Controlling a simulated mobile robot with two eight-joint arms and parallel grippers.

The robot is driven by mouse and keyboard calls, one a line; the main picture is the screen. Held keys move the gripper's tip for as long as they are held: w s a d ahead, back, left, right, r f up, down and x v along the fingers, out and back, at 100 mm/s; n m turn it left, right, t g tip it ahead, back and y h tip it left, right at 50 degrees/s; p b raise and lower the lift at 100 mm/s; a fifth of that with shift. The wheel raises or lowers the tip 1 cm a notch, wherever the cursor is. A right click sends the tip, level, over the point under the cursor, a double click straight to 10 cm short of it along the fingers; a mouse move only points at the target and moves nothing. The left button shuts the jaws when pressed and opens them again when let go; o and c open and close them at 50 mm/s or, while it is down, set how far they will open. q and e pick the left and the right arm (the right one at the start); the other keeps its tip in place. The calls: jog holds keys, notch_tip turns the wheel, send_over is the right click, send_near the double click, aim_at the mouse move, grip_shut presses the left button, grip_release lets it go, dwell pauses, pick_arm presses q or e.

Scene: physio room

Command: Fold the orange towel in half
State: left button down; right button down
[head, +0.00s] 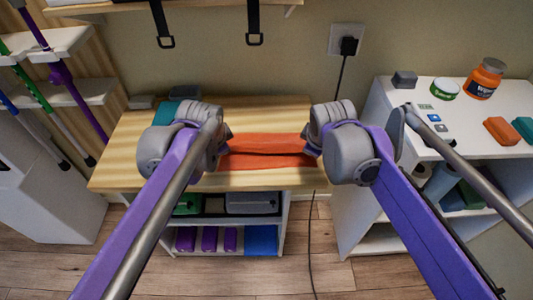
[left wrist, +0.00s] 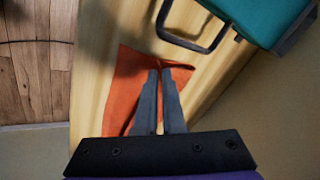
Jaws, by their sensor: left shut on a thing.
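The orange towel (head: 265,145) lies across the wooden bench top, between my two wrists in the head view. A dark crease or gap runs lengthwise along it, and both its ends are hidden behind my wrists. In the left wrist view the towel (left wrist: 128,85) lies on the wood, with a small ridge at the fingertips. My left gripper (left wrist: 161,73) is shut on the towel near one edge. My right gripper is at the towel's right end in the head view; its fingers are hidden behind my wrist.
The wooden bench (head: 120,172) has a shelf below with boxes. A teal item (left wrist: 262,14) with a dark handle stands close to my left gripper. A white cabinet (head: 385,105) on the right holds jars and small blocks. Straps (head: 255,22) hang above the bench.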

pick_arm(q)
jog(key=c, duration=0.7)
grip_release()
pick_arm(e)
jog(key=c, duration=0.7)
grip_release()
